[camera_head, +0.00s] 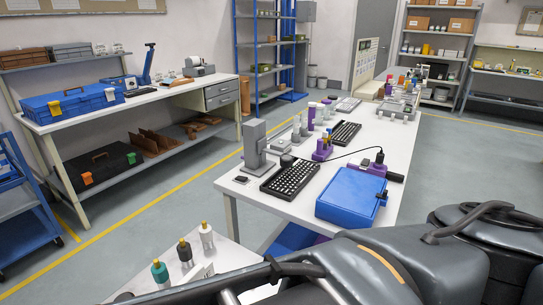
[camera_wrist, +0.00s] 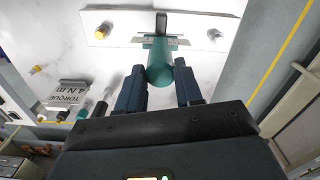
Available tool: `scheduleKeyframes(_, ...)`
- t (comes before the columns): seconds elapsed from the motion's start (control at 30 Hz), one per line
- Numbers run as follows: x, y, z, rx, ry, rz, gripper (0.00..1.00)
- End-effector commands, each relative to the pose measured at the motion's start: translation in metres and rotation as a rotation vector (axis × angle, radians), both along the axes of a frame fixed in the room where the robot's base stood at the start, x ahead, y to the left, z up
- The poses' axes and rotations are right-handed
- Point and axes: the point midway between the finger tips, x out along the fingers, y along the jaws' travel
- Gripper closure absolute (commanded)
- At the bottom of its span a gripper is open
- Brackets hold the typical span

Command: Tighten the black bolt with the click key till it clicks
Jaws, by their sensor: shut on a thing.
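My gripper (camera_wrist: 160,88) shows in the wrist view, its two dark blue fingers shut on a teal cylindrical tool (camera_wrist: 159,66), which looks like the click key. A grey crosspiece lies across the tool's far end, by a white plate (camera_wrist: 130,15). A black bolt-like piece (camera_wrist: 161,22) stands just beyond that end; I cannot tell whether they touch. A yellow piece (camera_wrist: 102,33) and a pale metal piece (camera_wrist: 213,35) sit on the plate to either side. My gripper is not seen in the head view.
A block marked "TORQUE 4 N m" (camera_wrist: 67,94) stands left of my gripper. In the head view, teal (camera_head: 160,273), black (camera_head: 185,251) and white (camera_head: 206,236) yellow-topped handles stand on the near white table.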

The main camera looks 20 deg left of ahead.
Motion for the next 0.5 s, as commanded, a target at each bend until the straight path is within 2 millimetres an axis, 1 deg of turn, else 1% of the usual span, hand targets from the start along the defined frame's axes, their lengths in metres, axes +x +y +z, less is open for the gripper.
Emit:
scheduleKeyframes(0.17,0.000,0.000,0.002,0.002,0.000,0.001,1.00)
scheduleKeyframes(0.5,0.000,0.001,0.030,0.003,0.000,0.002,1.00)
